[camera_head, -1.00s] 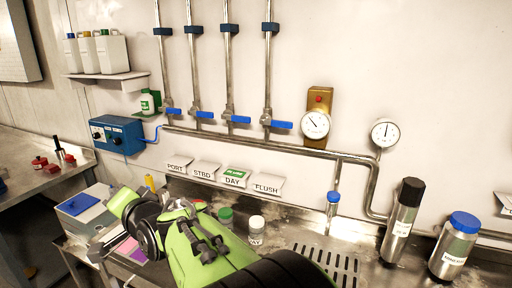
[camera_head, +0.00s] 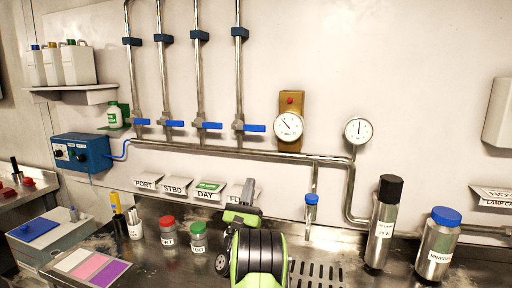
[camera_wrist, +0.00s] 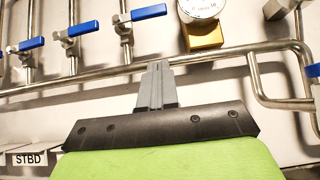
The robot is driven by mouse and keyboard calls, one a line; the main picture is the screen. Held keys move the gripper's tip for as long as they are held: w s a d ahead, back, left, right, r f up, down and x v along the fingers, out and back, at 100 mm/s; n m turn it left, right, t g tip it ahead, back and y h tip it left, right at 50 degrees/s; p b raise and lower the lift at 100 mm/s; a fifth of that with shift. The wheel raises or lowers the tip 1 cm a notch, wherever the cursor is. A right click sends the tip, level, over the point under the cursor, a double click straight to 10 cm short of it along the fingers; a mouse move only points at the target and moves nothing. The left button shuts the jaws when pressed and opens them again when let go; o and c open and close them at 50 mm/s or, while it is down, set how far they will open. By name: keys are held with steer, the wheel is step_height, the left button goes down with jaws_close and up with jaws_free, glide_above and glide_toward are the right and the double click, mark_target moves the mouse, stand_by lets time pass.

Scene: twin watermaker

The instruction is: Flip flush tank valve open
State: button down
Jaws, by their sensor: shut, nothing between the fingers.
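The flush tank valve is the rightmost of several pipe valves, above the FLUSH label (camera_head: 241,192). Its blue lever (camera_head: 254,128) lies horizontal, pointing right across its upright pipe. In the wrist view the rightmost visible blue lever (camera_wrist: 149,12), beside the brass-backed gauge, appears to be the same one. My gripper (camera_head: 249,187) is below the valve, in front of the label row, and partly covers the FLUSH label. In the wrist view its grey fingers (camera_wrist: 156,68) are shut together and empty, apart from the lever and below the manifold pipe.
Other blue levers (camera_head: 208,125) sit to the left, also horizontal. A horizontal manifold pipe (camera_head: 230,151) runs below the valves. A gauge on a brass plate (camera_head: 291,106) and a second gauge (camera_head: 359,130) are to the right. Jars (camera_head: 198,237) and steel bottles (camera_head: 381,225) stand on the counter.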

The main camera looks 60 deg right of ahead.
mark_target(248, 128)
steer(key=a+r+p+x, duration=0.2)
steer(key=p+x, duration=0.4)
steer(key=x, duration=0.7)
